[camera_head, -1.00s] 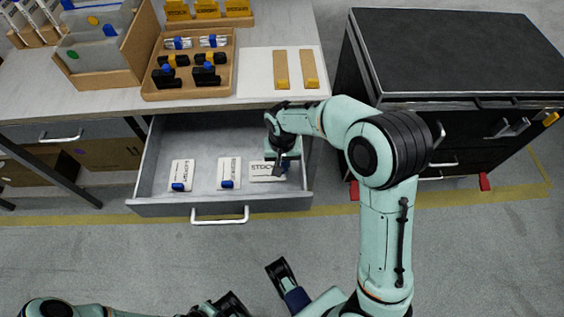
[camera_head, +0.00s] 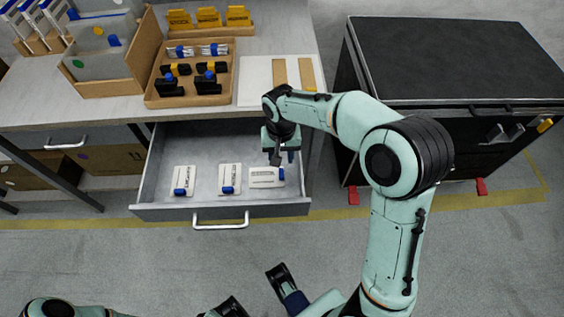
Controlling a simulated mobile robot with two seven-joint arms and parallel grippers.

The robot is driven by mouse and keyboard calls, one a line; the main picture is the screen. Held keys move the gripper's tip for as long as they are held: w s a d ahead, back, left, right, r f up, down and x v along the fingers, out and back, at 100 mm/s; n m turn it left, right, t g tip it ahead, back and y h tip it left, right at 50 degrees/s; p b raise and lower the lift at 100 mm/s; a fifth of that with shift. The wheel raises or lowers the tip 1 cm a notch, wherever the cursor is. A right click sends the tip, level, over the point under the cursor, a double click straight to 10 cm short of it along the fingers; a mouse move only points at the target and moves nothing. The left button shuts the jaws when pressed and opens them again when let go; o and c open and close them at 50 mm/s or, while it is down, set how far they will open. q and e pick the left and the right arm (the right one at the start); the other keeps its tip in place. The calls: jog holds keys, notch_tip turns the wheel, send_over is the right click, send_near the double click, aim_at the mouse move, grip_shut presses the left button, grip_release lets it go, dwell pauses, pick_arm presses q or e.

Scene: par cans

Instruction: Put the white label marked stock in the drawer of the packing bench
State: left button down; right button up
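The white label marked stock (camera_head: 265,178) lies flat at the right front inside the open drawer (camera_head: 210,146) of the packing bench. It has a blue piece at its right end, and its lettering is too small to read clearly now. My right gripper (camera_head: 282,159) is just above and behind the label, pointing down, with its fingers apart and nothing between them. It looks clear of the label. My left arm (camera_head: 60,308) shows only partly at the bottom edge, and the state of its gripper (camera_head: 228,307) is unclear.
Two other white labels with blue pieces, left (camera_head: 184,180) and middle (camera_head: 230,179), lie in the drawer. The bench top (camera_head: 105,106) holds a wooden tray (camera_head: 236,62) and a white board (camera_head: 250,83). A dark cabinet (camera_head: 440,55) stands at the right. The drawer's back is bare.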

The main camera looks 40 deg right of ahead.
jog(key=shift+r+p, duration=0.35)
jog(key=shift+r, duration=1.65)
